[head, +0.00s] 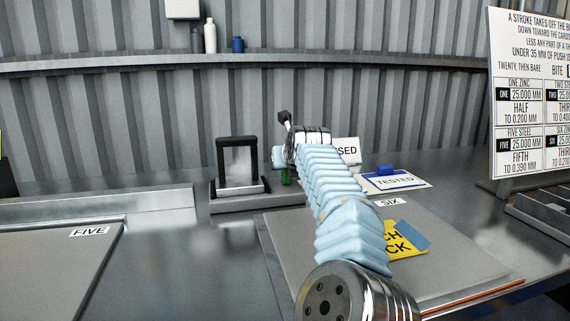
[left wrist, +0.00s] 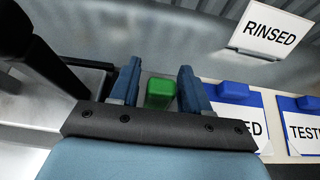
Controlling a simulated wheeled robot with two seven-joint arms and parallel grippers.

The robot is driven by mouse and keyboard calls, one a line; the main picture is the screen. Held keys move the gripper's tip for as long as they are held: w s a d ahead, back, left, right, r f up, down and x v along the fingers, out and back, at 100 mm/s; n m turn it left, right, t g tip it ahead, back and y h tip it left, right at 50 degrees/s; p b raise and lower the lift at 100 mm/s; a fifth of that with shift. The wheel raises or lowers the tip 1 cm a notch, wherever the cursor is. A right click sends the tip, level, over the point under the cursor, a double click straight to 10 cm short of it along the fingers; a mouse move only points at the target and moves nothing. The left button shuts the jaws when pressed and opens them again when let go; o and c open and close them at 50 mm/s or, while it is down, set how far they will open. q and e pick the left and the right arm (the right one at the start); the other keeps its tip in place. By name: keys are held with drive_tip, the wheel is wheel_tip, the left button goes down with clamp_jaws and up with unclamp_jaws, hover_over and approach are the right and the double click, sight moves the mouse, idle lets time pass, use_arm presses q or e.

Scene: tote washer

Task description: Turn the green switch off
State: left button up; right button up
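The green switch (left wrist: 160,92) shows as a small green block in the left wrist view, between the two blue fingers of my left gripper (left wrist: 158,76). A narrow gap is visible on each side of it, so the gripper looks open around it; contact cannot be told. In the head view a sliver of the green switch (head: 286,178) shows just under my left gripper (head: 279,158), with the rest hidden by the gripper and arm. Whether the switch is on or off cannot be told. My right gripper is not in view.
A black-framed stand (head: 238,164) is just left of the gripper. A RINSED card (left wrist: 270,37) stands behind; a TESTED card (head: 396,183) with a blue block lies to the right. A grey plate (head: 455,275) lies under my arm. A large sign (head: 530,90) stands at right.

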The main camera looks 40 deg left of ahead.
use_arm(q)
drive_tip(key=shift+s, duration=0.1)
drive_tip(key=v, duration=1.3)
drive_tip(key=shift+s+d+r, duration=0.15)
drive_tip(key=shift+s+d, duration=0.1)
